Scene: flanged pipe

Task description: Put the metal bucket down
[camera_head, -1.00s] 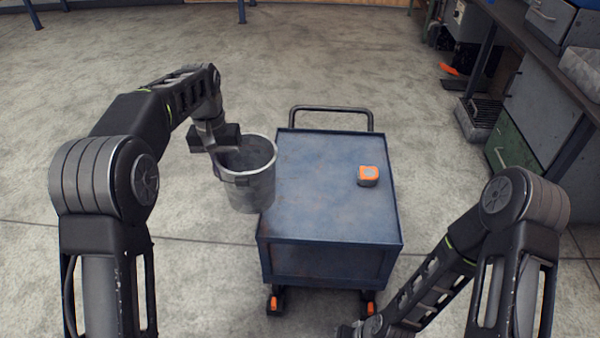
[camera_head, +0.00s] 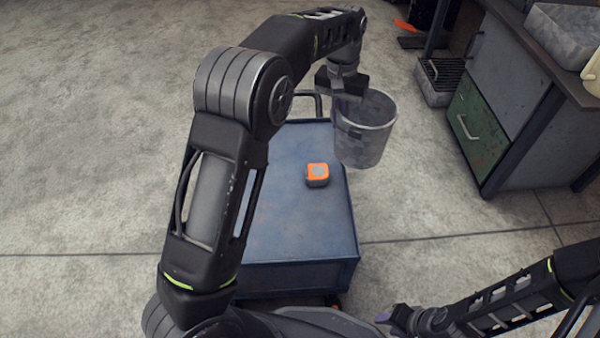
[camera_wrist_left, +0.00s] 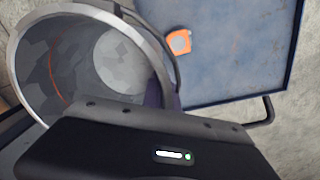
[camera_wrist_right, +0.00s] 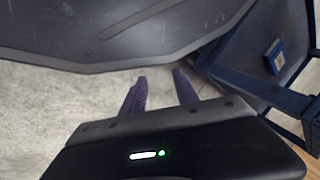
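The grey metal bucket (camera_head: 364,140) hangs nearly upright at the far right corner of the blue cart in the head view. In the left wrist view the bucket (camera_wrist_left: 60,75) shows its open mouth and looks empty. My left gripper (camera_head: 346,92) is shut on the bucket at its rim or handle; the fingers are mostly hidden there. Its purple finger (camera_wrist_left: 161,93) shows beside the rim. My right gripper (camera_head: 392,318) is low, in front of the cart and away from the bucket. In the right wrist view its purple fingers (camera_wrist_right: 160,90) are apart with nothing between them.
The blue cart (camera_head: 285,225) has a raised edge and a rear push handle. An orange tape measure (camera_head: 317,175) lies on its top, left of the bucket. A workbench with a green drawer (camera_head: 478,135) stands at the right. Open concrete floor lies between cart and workbench.

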